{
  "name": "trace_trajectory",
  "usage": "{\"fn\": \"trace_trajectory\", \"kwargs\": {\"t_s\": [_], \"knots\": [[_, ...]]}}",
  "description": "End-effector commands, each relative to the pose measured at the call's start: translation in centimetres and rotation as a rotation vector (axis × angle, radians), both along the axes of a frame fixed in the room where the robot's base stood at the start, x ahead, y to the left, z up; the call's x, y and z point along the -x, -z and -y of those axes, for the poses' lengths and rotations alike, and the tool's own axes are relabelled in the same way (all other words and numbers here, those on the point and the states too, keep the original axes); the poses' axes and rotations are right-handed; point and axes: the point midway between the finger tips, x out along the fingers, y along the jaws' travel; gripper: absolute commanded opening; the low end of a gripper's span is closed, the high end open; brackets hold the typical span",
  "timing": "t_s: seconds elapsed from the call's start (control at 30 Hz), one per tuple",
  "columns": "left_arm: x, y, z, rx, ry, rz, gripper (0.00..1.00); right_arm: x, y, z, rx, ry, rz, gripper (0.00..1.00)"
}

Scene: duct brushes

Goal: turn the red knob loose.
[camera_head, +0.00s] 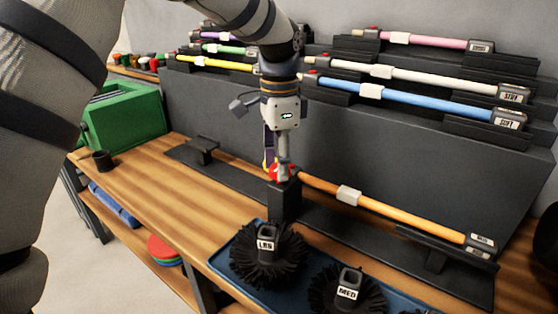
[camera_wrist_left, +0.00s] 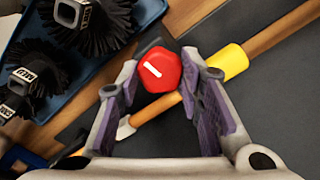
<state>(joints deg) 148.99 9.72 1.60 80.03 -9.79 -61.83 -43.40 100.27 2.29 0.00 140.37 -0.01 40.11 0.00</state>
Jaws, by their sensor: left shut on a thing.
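The red knob (camera_head: 275,174) sits at the top of a black block (camera_head: 285,203) on the workbench, beside the left end of an orange-brown rod (camera_head: 320,184). In the left wrist view the knob (camera_wrist_left: 159,70) is a rounded polygon with a white line on its face, tilted. My left gripper (camera_head: 279,168) points down over the block. In the left wrist view its purple-padded fingers (camera_wrist_left: 161,80) are on either side of the knob, shut on it. The fingers partly hide the knob in the head view. My right gripper is not in view.
Black round brushes marked LRG (camera_head: 266,262) and MED (camera_head: 345,294) sit in a blue tray (camera_head: 221,262) in front. A rack of coloured rods (camera_head: 430,100) stands behind. Bare wood (camera_head: 170,185) lies left of the block.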

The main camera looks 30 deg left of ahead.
Motion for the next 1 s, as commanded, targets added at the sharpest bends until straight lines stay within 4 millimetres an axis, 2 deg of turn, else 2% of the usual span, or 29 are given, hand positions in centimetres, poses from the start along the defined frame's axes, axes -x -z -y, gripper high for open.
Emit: {"fn": "trace_trajectory", "kwargs": {"t_s": [1.0], "knots": [[-0.05,-0.05,0.01,0.000,-0.939,0.003,0.06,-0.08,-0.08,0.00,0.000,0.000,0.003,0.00]]}}
